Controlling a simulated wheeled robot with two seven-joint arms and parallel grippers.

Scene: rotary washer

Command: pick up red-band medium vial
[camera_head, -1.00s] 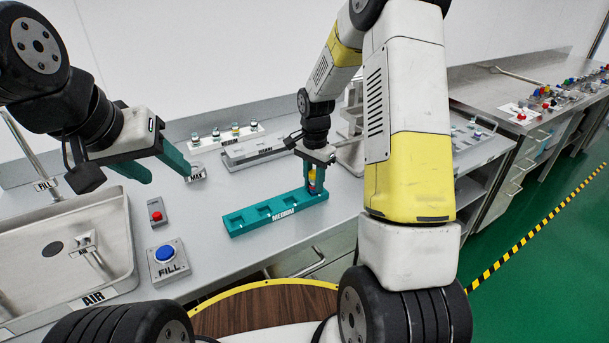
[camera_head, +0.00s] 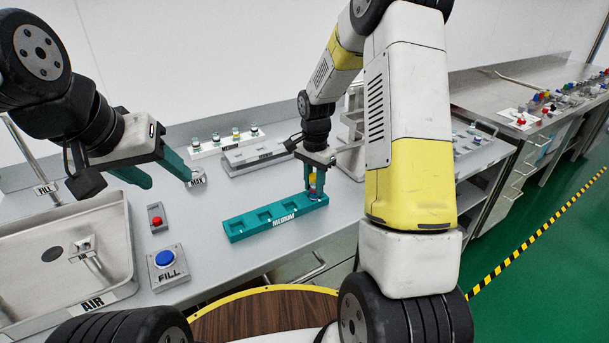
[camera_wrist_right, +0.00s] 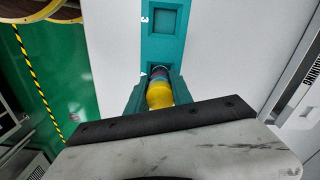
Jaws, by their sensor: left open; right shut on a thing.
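The red-band vial (camera_wrist_right: 159,94) has a yellow upper part with a red band below it. In the head view it is small and partly covered by the fingers at the right end of the teal MEDIUM rack (camera_head: 235,231). My right gripper (camera_head: 313,188) points down and is shut on the vial, which looks upright. The wrist view shows both teal fingers on either side of it, over the rack's end slot. I cannot tell whether its base is still in the slot. My left gripper (camera_head: 168,181) is open and empty above the counter, left of the rack.
The rack's other slots look empty. A grey rack (camera_head: 255,157) and a white rack (camera_head: 203,150) with several vials stand behind. A blue FILL button (camera_head: 164,258), a red button (camera_head: 156,218) and a sink (camera_head: 70,250) are at left. Counter (camera_head: 205,235) between is clear.

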